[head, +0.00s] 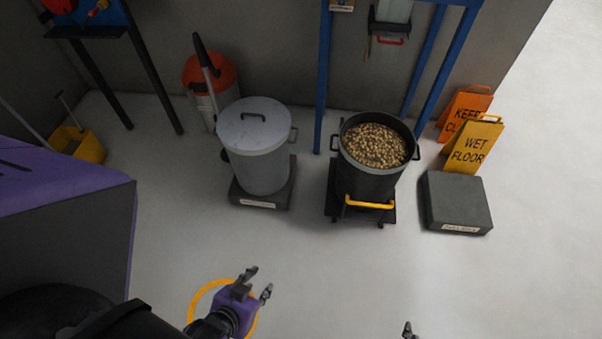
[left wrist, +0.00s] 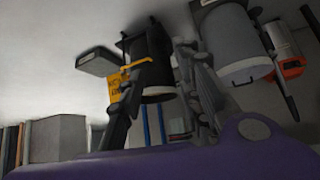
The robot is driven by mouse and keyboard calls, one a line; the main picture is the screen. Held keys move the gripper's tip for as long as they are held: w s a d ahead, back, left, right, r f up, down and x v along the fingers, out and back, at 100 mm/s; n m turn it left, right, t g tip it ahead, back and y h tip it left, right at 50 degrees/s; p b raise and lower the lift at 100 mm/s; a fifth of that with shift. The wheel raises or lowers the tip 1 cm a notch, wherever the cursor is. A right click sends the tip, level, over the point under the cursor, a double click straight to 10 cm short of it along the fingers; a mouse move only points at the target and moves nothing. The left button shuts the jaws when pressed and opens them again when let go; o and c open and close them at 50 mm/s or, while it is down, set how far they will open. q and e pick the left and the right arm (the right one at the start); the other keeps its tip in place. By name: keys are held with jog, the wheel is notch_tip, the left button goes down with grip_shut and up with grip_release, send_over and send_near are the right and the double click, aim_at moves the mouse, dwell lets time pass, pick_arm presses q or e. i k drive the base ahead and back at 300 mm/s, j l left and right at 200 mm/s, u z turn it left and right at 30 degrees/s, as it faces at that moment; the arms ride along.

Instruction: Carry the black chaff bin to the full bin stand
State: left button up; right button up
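The black chaff bin (head: 362,180) stands upright, filled with tan pellets, on a low dark wheeled base (head: 333,205). It has a yellow front handle (head: 369,204) and side handles. An empty low dark stand (head: 455,193) with a small, hard-to-read label sits to its right. My left gripper (head: 259,281) is open and empty, in front of the bins and well apart from them. In the left wrist view the black bin (left wrist: 157,75) appears upside down beyond the spread fingers. Only a fingertip of my right gripper (head: 410,330) shows at the bottom edge.
A lidded grey bin (head: 262,165) stands on another dark stand (head: 260,200). Yellow (head: 475,145) and orange (head: 463,107) signs stand behind the empty stand. Blue posts (head: 323,85) rise behind the black bin. The floor in front is clear.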

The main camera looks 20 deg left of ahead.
aim_at(460, 198)
jog(key=i+l+u, duration=0.2)
jog(key=i, duration=0.25)
jog(key=i+l+u, duration=0.2)
jog(key=i, duration=0.2)
jog(key=i+l+u, duration=0.2)
jog(key=i+l, duration=0.1)
jog(key=i, duration=0.1)
